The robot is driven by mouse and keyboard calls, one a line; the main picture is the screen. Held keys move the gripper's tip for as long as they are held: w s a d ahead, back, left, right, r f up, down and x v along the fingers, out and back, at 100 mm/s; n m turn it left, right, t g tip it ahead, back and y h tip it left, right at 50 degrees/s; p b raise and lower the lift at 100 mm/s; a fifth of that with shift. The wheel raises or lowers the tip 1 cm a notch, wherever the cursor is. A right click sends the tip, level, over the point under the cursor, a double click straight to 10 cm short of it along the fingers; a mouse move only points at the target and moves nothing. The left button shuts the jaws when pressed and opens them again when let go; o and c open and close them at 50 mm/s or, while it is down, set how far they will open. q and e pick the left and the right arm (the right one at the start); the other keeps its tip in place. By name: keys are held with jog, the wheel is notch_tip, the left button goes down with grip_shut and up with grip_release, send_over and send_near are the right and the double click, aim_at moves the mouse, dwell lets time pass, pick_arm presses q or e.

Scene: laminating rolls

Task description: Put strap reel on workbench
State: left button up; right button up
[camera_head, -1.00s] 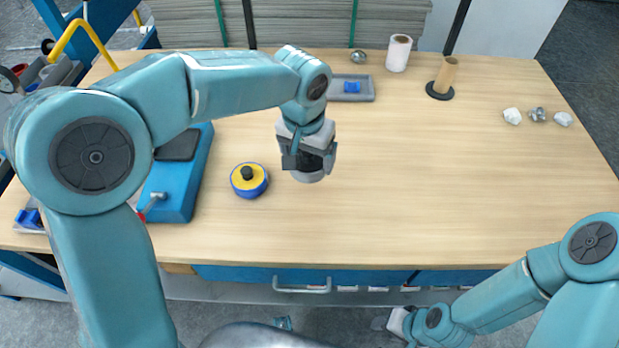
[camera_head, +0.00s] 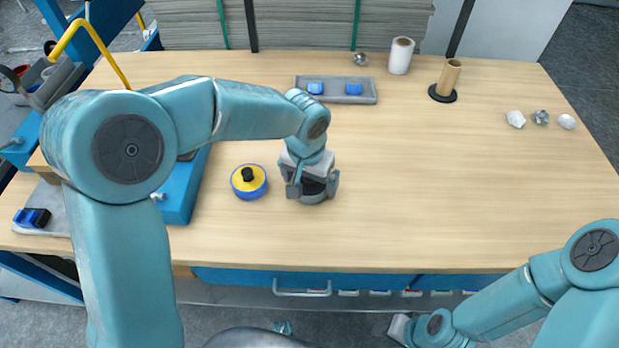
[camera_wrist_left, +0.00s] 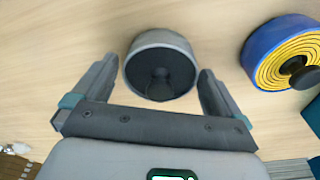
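A round grey reel with a dark, hollow-looking face (camera_wrist_left: 160,72) is on the workbench (camera_head: 440,190). In the head view its grey rim (camera_head: 312,199) shows just under my left gripper (camera_head: 313,188). In the left wrist view my left gripper (camera_wrist_left: 158,75) is open, with one finger on each side of the reel and a small gap at both sides. A blue and yellow reel with a black knob (camera_head: 249,182) lies flat to the left; it also shows in the left wrist view (camera_wrist_left: 285,50). My right gripper (camera_head: 398,328) is low, off the bench's front edge, its fingers unclear.
A grey tray with blue pieces (camera_head: 337,99), a white roll (camera_head: 401,56) and a brown tube on a black base (camera_head: 448,78) stand at the back. White and grey lumps (camera_head: 541,117) lie at the right. A blue device (camera_head: 186,190) stands left. The bench's middle right is clear.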

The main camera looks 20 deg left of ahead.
aim_at(307, 188)
pick_arm(q)
jog(key=shift+r, duration=0.25)
notch_tip(307, 188, up, 12)
jog(key=s+p, duration=0.1)
jog(key=shift+s+p, duration=0.25)
jog(key=shift+p, duration=0.05)
jog(key=shift+a, duration=0.1)
